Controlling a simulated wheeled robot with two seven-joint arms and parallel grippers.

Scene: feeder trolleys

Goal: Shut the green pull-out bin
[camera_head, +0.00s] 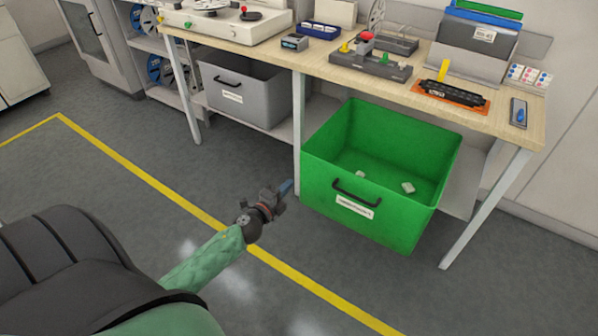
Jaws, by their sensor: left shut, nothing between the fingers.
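The green pull-out bin (325,187) is under the right part of the workbench and sticks out past its front edge, so it stands open. It has a black handle and a white label on its front, and a few small light pieces lie inside. My left gripper (287,187) is shut and empty. In the picture it is just left of the bin's front left edge, near a table leg; I cannot tell whether it touches the bin. My right gripper is not in view.
The wooden workbench (290,50) carries several tools and trays. A grey bin (222,96) sits under it to the left. Table legs (485,208) stand on both sides of the green bin. Yellow floor tape (150,172) crosses the open grey floor in front.

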